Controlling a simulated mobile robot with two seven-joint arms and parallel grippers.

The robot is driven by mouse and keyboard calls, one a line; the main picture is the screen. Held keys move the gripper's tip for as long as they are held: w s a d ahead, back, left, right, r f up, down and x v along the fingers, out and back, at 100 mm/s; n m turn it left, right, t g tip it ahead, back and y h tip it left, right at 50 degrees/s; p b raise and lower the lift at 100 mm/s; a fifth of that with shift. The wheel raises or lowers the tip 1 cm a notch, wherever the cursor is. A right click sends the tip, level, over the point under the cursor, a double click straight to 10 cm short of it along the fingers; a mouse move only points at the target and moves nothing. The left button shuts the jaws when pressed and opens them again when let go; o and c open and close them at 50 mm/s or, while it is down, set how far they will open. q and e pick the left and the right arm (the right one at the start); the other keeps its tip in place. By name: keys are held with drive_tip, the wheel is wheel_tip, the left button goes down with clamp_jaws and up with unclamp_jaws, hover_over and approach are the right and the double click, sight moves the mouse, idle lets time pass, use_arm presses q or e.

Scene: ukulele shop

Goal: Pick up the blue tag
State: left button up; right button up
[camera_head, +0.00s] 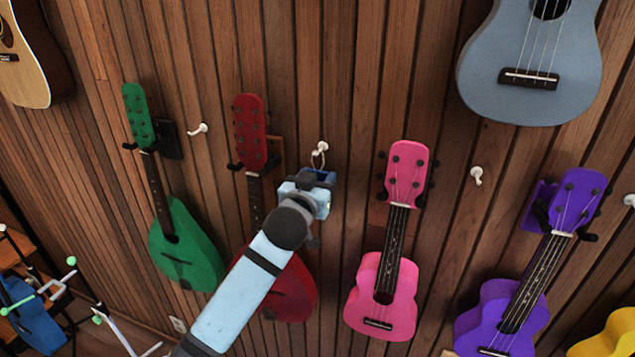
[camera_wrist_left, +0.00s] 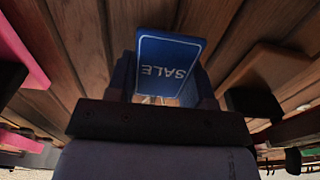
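The blue tag (camera_wrist_left: 168,58) shows in the left wrist view, with the word SALE upside down in white. In the head view, a ring hangs from a white wall hook, and the tag below it is largely hidden by my left gripper (camera_head: 320,180). In the left wrist view, the fingers of my left gripper (camera_wrist_left: 163,88) are apart, with wood showing between them. The tag is at the fingertips, its sides close to both fingers. I cannot tell whether they touch it. My right gripper is not in view.
A red ukulele (camera_head: 250,130) hangs just left of my gripper, partly behind my left arm. A pink ukulele (camera_head: 384,285) hangs to the right, a green one (camera_head: 185,245) to the left. Another white hook (camera_head: 476,174) and a purple ukulele (camera_head: 505,310) are further right.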

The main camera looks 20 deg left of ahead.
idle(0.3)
use_arm(q)
drive_tip(key=shift+r, duration=0.1)
drive_tip(key=shift+r+b, duration=0.3)
drive_tip(key=shift+r, duration=0.25)
wheel_tip(320, 180, up, 2)
drive_tip(key=shift+s+r+b, duration=0.1)
drive_tip(key=shift+s+b, duration=0.05)
drive_tip(key=shift+b, duration=0.35)
drive_tip(key=s+b, duration=0.1)
drive_tip(key=s, duration=0.4)
drive_tip(key=s+b, duration=0.1)
drive_tip(key=s, duration=0.5)
drive_tip(key=s+b, duration=0.1)
drive_tip(key=s, duration=0.5)
drive_tip(key=shift+a, duration=0.25)
drive_tip(key=shift+c, duration=0.3)
drive_tip(key=shift+s, duration=0.35)
